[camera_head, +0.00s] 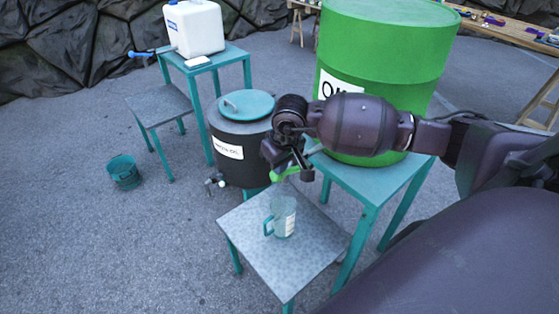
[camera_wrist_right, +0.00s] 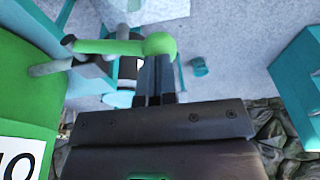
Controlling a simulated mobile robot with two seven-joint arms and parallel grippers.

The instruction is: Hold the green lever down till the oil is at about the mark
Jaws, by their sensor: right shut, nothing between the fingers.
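The green lever (camera_head: 284,173) is on the tap at the foot of the green oil drum (camera_head: 395,45), partly hidden by my right gripper (camera_head: 289,165) in the head view. In the right wrist view the lever (camera_wrist_right: 112,47) ends in a round knob right by the shut, empty fingers of my right gripper (camera_wrist_right: 155,75). They seem to touch, but I cannot tell for sure. A clear jug (camera_head: 281,214) with a teal handle and a pale label stands upright below the tap. The oil level and mark are too small to tell. My left gripper is not in view.
The jug stands on a low grey-topped table (camera_head: 250,225); the drum stands on a teal table (camera_head: 370,178). A dark waste-oil barrel (camera_head: 228,170) with a teal lid is left of the gripper. A white canister (camera_head: 194,28) and a teal bucket (camera_head: 124,172) are farther left.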

